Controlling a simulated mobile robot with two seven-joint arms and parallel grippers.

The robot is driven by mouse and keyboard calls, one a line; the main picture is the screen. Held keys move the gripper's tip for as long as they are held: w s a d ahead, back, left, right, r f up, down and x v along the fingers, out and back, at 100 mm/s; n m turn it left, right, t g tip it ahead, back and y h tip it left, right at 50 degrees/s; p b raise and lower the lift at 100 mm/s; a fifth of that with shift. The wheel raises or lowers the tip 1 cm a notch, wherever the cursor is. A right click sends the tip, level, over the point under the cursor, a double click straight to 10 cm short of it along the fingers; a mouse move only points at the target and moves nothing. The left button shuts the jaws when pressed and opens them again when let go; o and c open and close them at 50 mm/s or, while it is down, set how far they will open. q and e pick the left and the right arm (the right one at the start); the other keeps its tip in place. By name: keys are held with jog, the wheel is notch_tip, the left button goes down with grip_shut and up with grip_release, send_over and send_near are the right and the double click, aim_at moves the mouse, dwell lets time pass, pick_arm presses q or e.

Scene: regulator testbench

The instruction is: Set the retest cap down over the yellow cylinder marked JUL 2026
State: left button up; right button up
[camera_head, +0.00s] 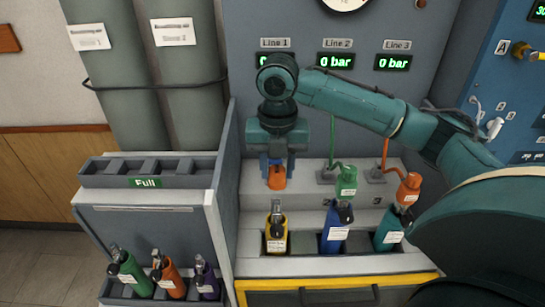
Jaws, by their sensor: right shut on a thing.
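My right gripper (276,164) points down with its fingers shut on an orange cap (277,180). It holds the cap in the air, apart from the yellow cylinder (274,242) and above it in the picture. The yellow cylinder stands upright in the left slot of the bench rack, with a dark valve on top and a white label too small to read. My left gripper is not in view.
In the same rack, a blue cylinder (333,238) has a green fitting (347,181) on it, and a teal cylinder (386,235) an orange one (408,188). A grey partition (226,190) stands left of the rack. Several cylinders stand in the lower left tray (117,296).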

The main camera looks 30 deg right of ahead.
send_over(277, 202)
jog(key=shift+f, duration=2.3)
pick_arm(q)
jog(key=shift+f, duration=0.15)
pick_arm(e)
jog(key=shift+f, duration=1.9)
jog(key=o, duration=1)
jog(key=shift+o, duration=0.2)
pick_arm(q)
jog(key=shift+b, duration=0.4)
pick_arm(e)
notch_tip(277, 202, up, 13)
jog(key=shift+r, duration=0.1)
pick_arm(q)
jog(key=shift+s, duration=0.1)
